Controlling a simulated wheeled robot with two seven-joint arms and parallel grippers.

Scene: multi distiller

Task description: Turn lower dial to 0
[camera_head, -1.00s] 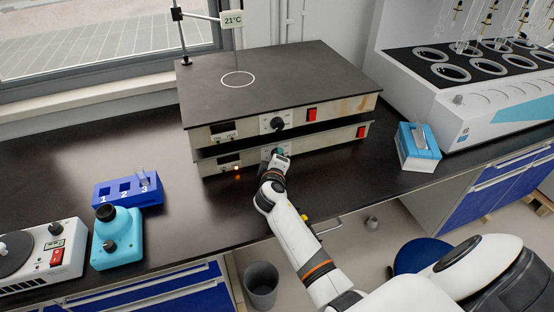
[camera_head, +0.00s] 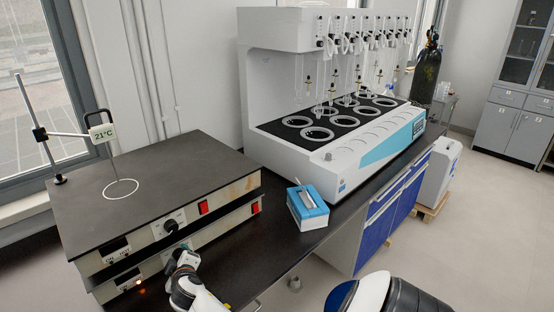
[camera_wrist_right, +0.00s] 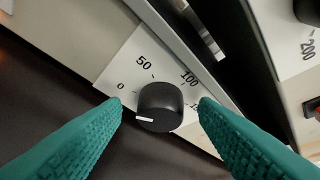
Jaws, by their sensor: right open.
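The lower dial (camera_wrist_right: 160,106) is a black round knob on a white scale plate in the right wrist view. The scale reads 0, 50, 100 and more around it. The knob's white mark is at its lower left edge, below the 0. My right gripper (camera_wrist_right: 160,104) is open, its teal fingers on either side of the knob with visible gaps. In the head view my right gripper (camera_head: 183,262) is at the front of the lower hotplate (camera_head: 222,227) and hides most of the lower dial. My left gripper is not in view.
The upper hotplate (camera_head: 140,187), with its own dial (camera_head: 171,226) and red switch (camera_head: 203,208), sits right above. A blue box (camera_head: 308,207) stands to the right on the black bench. A large multi-place distiller (camera_head: 330,160) is behind it.

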